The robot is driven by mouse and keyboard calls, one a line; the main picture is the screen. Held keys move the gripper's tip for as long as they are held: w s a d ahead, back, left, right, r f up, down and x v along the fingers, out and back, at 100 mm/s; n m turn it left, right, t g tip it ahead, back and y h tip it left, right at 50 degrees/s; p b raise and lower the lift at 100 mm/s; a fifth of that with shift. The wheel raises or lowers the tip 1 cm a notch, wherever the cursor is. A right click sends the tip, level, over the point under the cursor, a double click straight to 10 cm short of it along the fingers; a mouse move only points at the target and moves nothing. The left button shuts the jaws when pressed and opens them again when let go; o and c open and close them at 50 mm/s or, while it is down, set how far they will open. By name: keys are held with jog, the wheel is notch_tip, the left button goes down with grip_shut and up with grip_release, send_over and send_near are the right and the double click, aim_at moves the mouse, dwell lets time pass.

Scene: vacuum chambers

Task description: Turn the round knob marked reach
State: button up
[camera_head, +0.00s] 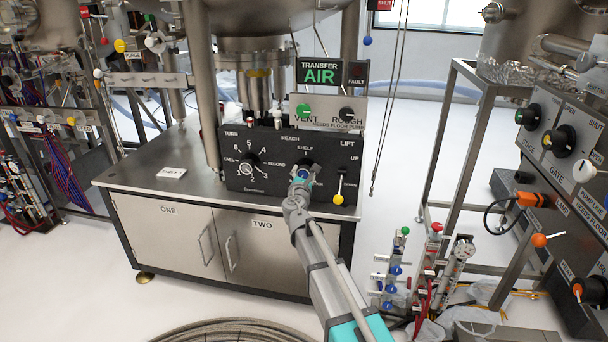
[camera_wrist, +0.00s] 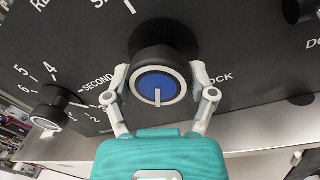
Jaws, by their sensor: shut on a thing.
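The round knob under the word REACH sits on the black control panel (camera_head: 232,192). In the wrist view the knob (camera_wrist: 158,84) has a blue face with a white rim, and its white pointer line points down in the picture. The word SECOND is to its left and letters ending in OCK are to its right. My gripper (camera_wrist: 160,76) has a finger on each side of the knob and is shut on it. In the head view my gripper (camera_head: 302,180) covers most of the knob and part of its lettering.
The TURN knob (camera_head: 248,164) is close by on the left. The LIFT lever with a yellow ball (camera_head: 338,199) is on the right. VENT (camera_head: 303,110) and ROUGH (camera_head: 346,114) controls are above. The steel cabinet top (camera_head: 135,165) lies below the panel.

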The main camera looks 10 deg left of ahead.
jog(key=o, duration=1)
jog(key=shift+o, duration=0.2)
jog(key=shift+m, duration=0.4)
